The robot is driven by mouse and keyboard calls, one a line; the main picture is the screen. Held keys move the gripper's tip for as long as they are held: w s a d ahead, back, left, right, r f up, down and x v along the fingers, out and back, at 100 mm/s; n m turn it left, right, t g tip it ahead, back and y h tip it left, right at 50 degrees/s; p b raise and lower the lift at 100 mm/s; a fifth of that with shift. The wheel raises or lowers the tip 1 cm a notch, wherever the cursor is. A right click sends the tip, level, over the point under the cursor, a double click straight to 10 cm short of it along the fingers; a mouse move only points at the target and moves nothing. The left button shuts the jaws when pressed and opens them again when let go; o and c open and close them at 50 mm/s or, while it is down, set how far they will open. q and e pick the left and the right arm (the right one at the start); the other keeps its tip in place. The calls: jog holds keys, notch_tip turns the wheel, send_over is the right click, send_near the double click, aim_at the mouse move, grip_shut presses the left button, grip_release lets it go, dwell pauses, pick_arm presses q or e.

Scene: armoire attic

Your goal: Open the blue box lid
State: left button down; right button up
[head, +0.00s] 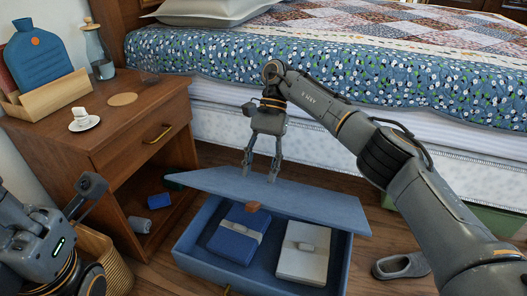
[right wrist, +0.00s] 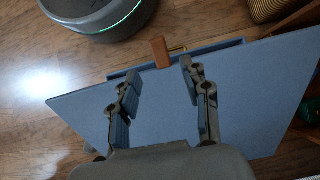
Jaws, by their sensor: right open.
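The blue box (head: 190,247) sits on the wooden floor in front of the bed. Its flat blue lid (head: 290,199) is partly raised, with its front edge above the box, so the inside shows. A brown tab (head: 253,206) is on the lid's front edge; it also shows in the right wrist view (right wrist: 160,52). My right gripper (head: 259,178) is open, its fingers pointing down at the lid's upper face. In the right wrist view its fingers are apart over the lid (right wrist: 155,118), with nothing between them. My left gripper (head: 82,195) is at the left, its jaws unclear.
A blue parcel (head: 232,246) and a white one (head: 301,262) lie inside the box. A nightstand (head: 125,135) stands at the left, with a wicker basket (head: 108,262) below it. A grey slipper (head: 400,266) lies right of the box. The bed (head: 290,150) closes off the back.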

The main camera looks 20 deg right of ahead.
jog(key=shift+v, duration=2.45)
